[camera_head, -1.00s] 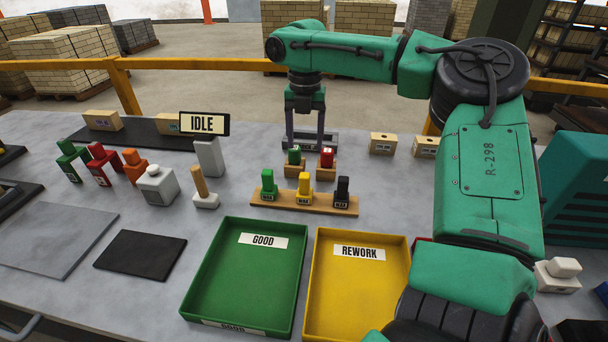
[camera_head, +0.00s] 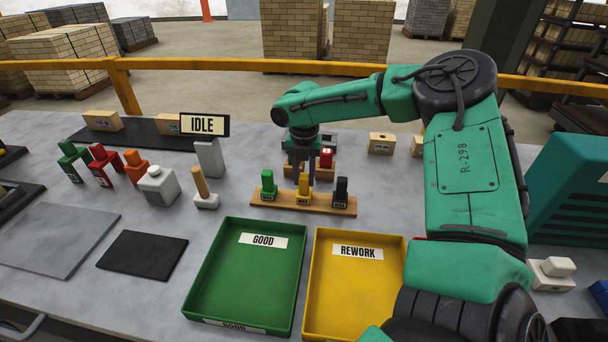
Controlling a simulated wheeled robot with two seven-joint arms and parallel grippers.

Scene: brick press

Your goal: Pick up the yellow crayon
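The yellow crayon (camera_head: 303,195) stands upright in the wooden rack (camera_head: 327,206), between a green crayon (camera_head: 268,187) on its left and a black one (camera_head: 341,192) on its right. My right gripper (camera_head: 304,183) points down at the yellow crayon from above and behind. Its two dark fingers are apart, with their tips close to the crayon's top. I cannot tell whether they touch it. My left gripper is out of view.
Behind the gripper is a second holder with a red-topped piece (camera_head: 326,158). In front are the green GOOD tray (camera_head: 205,270) and the yellow REWORK tray (camera_head: 313,290).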

